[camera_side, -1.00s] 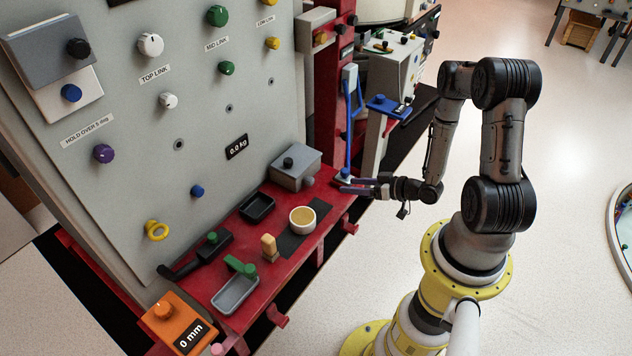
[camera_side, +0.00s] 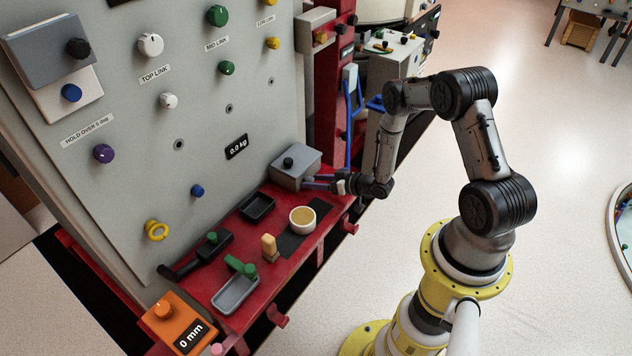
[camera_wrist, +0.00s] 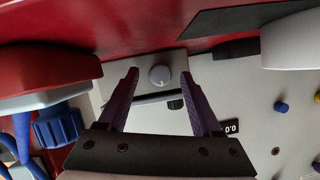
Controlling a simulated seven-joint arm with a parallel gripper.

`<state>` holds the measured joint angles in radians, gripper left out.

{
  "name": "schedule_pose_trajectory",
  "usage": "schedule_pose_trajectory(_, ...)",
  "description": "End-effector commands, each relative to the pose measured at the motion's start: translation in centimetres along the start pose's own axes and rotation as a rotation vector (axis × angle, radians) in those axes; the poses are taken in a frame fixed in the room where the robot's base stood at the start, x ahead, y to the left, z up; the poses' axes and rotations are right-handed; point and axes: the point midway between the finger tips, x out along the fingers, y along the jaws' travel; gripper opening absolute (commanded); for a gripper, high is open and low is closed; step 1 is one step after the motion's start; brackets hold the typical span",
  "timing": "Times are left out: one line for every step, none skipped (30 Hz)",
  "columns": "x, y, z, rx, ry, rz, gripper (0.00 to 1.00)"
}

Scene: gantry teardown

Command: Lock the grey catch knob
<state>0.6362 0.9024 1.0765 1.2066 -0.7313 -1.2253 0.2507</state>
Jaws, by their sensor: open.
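The grey catch knob (camera_wrist: 160,76) is a round knob on the side of a small grey box (camera_side: 293,165); in the wrist view it shows between my fingertips. In the side view my fingers mostly hide it. My gripper (camera_side: 307,182) is at the right side of the box, fingers pointing left toward it. It also shows in the wrist view (camera_wrist: 160,77), open, with purple fingers on either side of the knob and a visible gap to each. Whether the fingertips reach past the knob's face is hard to tell.
The red ledge (camera_side: 277,278) also carries a cream bowl (camera_side: 302,220), a black tray (camera_side: 257,207) and a grey tray (camera_side: 235,295). The red post (camera_side: 328,100) and blue handle (camera_side: 351,125) stand close behind my gripper.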

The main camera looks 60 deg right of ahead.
Motion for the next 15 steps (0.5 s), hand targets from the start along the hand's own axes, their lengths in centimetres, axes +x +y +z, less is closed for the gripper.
schedule_pose_trajectory(0.13,-0.02,0.03,0.000,-0.001,0.000,0.66)
schedule_pose_trajectory(0.17,-0.01,0.03,0.000,-0.001,0.000,0.66)
schedule_pose_trajectory(0.19,-0.01,0.03,0.000,-0.001,0.000,0.66)
schedule_pose_trajectory(0.19,-0.01,0.03,0.000,-0.001,0.000,0.66)
schedule_pose_trajectory(0.18,-0.01,0.03,0.001,-0.001,0.000,0.66)
schedule_pose_trajectory(0.18,-0.01,0.03,0.000,-0.001,0.000,0.66)
schedule_pose_trajectory(0.17,-0.01,0.03,0.000,-0.001,0.000,0.66)
schedule_pose_trajectory(0.17,-0.01,0.03,0.000,-0.001,0.000,0.66)
schedule_pose_trajectory(0.16,-0.01,0.03,0.000,-0.001,0.000,0.63)
schedule_pose_trajectory(0.16,-0.01,0.03,0.000,-0.001,0.000,0.57)
schedule_pose_trajectory(0.15,-0.01,0.03,0.000,-0.001,0.000,0.52)
schedule_pose_trajectory(0.15,-0.01,0.02,0.000,-0.001,0.000,0.45)
schedule_pose_trajectory(0.15,-0.01,0.02,0.000,-0.001,0.000,0.39)
schedule_pose_trajectory(0.14,-0.01,0.03,0.000,-0.001,0.000,0.34)
schedule_pose_trajectory(0.14,-0.01,0.02,0.000,-0.001,0.000,0.27)
